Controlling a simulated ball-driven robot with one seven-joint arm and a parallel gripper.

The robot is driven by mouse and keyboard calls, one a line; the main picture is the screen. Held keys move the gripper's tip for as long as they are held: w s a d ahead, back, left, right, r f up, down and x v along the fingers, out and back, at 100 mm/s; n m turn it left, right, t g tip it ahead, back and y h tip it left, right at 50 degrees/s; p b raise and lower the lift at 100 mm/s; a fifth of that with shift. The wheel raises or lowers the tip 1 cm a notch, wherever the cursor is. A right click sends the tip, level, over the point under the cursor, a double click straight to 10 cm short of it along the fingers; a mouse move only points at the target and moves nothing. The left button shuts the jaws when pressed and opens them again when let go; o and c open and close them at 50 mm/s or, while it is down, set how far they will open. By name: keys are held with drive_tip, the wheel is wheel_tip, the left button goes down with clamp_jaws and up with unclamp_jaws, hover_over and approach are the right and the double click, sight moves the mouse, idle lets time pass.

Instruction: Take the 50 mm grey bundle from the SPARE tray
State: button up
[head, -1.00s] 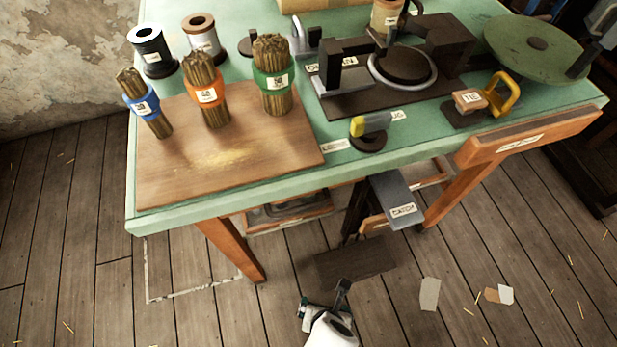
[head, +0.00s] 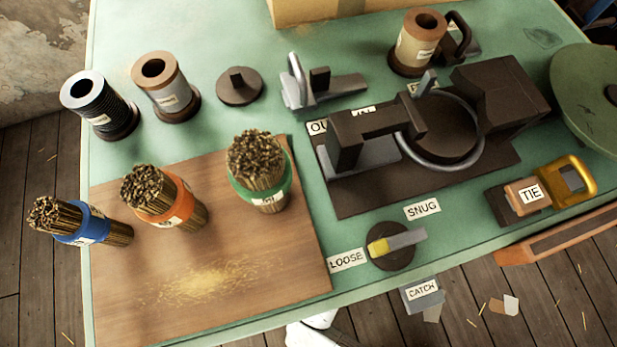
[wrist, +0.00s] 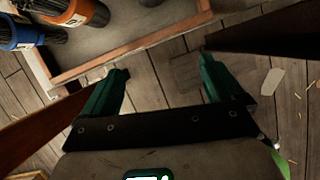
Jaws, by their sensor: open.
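My gripper (wrist: 163,66) is open and empty, with its green fingers apart at the near edge of a low wooden tray (wrist: 135,52) in the wrist view. In that tray stand a blue-banded bundle (wrist: 22,33) and an orange-banded bundle (wrist: 68,12), both cut by the frame. A small dark thing (wrist: 150,2) shows at the top edge, too cropped to name. No SPARE label and no clear grey band show in either view. In the head view the bench hides my gripper.
Above, the green bench (head: 235,95) carries blue (head: 85,222), orange (head: 170,200) and green (head: 258,170) banded bundles, a press (head: 375,190), a LOOSE/SNUG lever (head: 392,247) and a TIE handle (head: 545,190). A wooden leg (wrist: 45,130) is close left of my gripper.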

drive_tip(key=w, duration=0.5)
drive_tip(key=w+b, duration=0.1)
drive_tip(key=w, duration=0.1)
drive_tip(key=shift+w+a, duration=0.3)
drive_tip(key=shift+w+a+f+b, duration=0.1)
drive_tip(key=shift+w+f+b, duration=0.15)
drive_tip(key=shift+w, duration=0.55)
drive_tip(key=shift+w+a+f+b, duration=0.1)
drive_tip(key=shift+w+b, duration=0.2)
drive_tip(key=shift+w, duration=0.5)
drive_tip(key=shift+w+f+b, duration=0.2)
drive_tip(key=shift+w+b, duration=0.1)
drive_tip(key=shift+w, duration=0.5)
drive_tip(key=shift+c, duration=0.3)
drive_tip(key=c, duration=1.1)
